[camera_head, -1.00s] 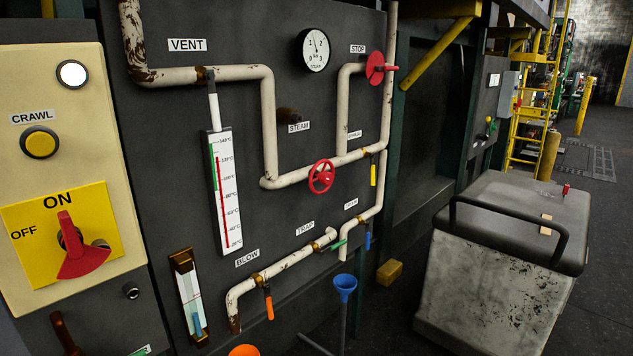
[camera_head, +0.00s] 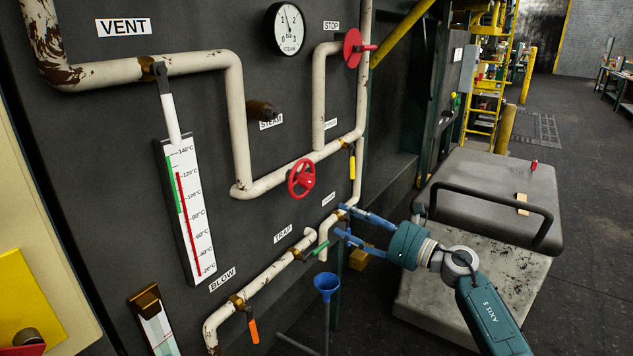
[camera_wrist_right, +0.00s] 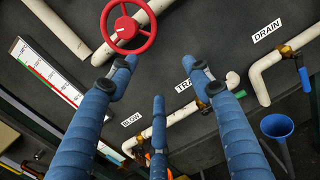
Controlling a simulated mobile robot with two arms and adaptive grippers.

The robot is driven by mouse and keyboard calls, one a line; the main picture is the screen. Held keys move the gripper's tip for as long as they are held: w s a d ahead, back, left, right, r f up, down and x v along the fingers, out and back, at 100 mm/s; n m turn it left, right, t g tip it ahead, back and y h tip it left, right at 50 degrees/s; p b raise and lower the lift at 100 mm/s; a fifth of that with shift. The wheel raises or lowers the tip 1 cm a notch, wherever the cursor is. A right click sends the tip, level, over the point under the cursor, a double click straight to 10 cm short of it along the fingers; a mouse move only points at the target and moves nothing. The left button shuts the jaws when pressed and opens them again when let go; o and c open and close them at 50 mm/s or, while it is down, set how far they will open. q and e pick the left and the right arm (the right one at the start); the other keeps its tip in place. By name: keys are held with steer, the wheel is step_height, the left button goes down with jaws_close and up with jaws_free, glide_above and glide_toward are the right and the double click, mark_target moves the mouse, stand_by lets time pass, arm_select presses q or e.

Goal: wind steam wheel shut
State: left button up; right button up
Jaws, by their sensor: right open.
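A red handwheel (camera_head: 301,179) sits on the cream pipe in the middle of the dark panel, below the STEAM label (camera_head: 270,122). It also shows at the top of the right wrist view (camera_wrist_right: 126,28). A second red wheel (camera_head: 354,47) is by the STOP label. My right gripper (camera_head: 345,224) is open and empty, to the right of and below the middle wheel, apart from it. In the right wrist view its blue fingers (camera_wrist_right: 160,78) are spread, with the wheel beyond the left fingertip. My left gripper is not in view.
Cream pipes (camera_head: 240,120) run across the panel. A blue funnel (camera_head: 327,283), an orange-handled valve (camera_head: 253,330) and a yellow-handled valve (camera_head: 352,168) are near the wheel. A grey wheeled-cart-like box (camera_head: 480,215) stands at right. Open floor (camera_head: 590,190) lies beyond it.

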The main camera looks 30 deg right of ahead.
mark_target(312, 183)
step_height(312, 183, up, 8)
steer(key=s+n+g, duration=0.1)
steer(key=n, duration=0.5)
steer(key=shift+y, duration=0.4)
steer(key=p+x, duration=0.1)
steer(key=x, duration=0.2)
steer(key=p+x, duration=0.1)
steer(key=x, duration=0.2)
steer(key=p+x, duration=0.2)
steer(key=x, duration=0.1)
steer(key=shift+w+a, duration=0.2)
steer(key=shift+a, duration=0.35)
steer(key=shift+w+a+f, duration=0.1)
steer(key=shift+w+a, duration=0.05)
steer(key=shift+w, duration=0.3)
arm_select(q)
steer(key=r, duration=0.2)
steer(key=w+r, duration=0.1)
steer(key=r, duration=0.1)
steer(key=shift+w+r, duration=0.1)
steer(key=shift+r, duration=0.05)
arm_select(e)
steer(key=c, duration=1.2)
